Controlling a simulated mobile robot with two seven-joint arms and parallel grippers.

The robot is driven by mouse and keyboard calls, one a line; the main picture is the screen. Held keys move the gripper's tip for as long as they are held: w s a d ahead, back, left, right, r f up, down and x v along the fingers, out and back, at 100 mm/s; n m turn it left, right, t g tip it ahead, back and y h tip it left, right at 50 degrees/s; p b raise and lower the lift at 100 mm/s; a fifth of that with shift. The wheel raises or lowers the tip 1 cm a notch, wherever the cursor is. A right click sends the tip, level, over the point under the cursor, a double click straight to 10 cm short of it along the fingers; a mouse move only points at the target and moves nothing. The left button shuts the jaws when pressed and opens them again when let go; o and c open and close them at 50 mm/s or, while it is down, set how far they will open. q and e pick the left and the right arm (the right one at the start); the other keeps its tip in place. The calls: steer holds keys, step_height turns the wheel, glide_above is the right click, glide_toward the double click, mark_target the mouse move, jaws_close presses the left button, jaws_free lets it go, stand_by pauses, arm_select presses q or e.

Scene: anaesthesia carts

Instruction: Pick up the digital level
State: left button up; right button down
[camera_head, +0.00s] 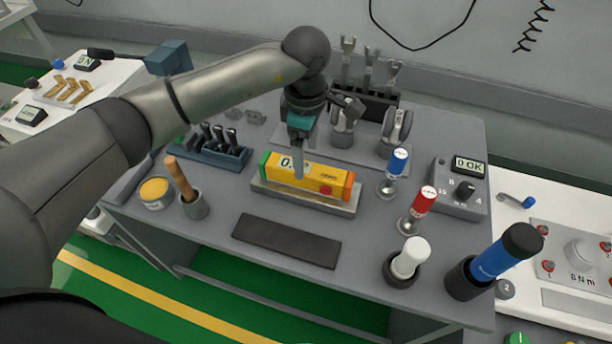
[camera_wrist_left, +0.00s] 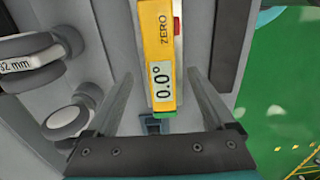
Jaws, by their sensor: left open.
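The digital level (camera_head: 318,180) is a yellow bar with green and orange-red ends, a small display and a red button. It rests on a grey metal stand (camera_head: 300,202) in the middle of the grey cart top. My left gripper (camera_head: 298,170) points down at the level, and its near finger hides part of the display. In the left wrist view, the level (camera_wrist_left: 159,40) reads 0.0° and lies between the two spread fingers of the open gripper (camera_wrist_left: 158,75). Gaps show on both sides. My right gripper is not in view.
A dark mat (camera_head: 287,241) lies in front of the stand. Blue-topped (camera_head: 398,162) and red-topped (camera_head: 422,205) tools stand to its right. A wooden-handled tool (camera_head: 180,178) and yellow tin (camera_head: 154,190) are left. Upright gauges (camera_head: 395,127) stand behind.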

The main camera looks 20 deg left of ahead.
mark_target(306, 168)
arm_select(q)
steer(key=shift+f+b, duration=0.6)
steer(key=shift+f, duration=2.45)
steer(key=shift+s, duration=0.1)
steer(key=shift+c, duration=0.4)
jaws_close()
steer(key=shift+r, duration=0.1)
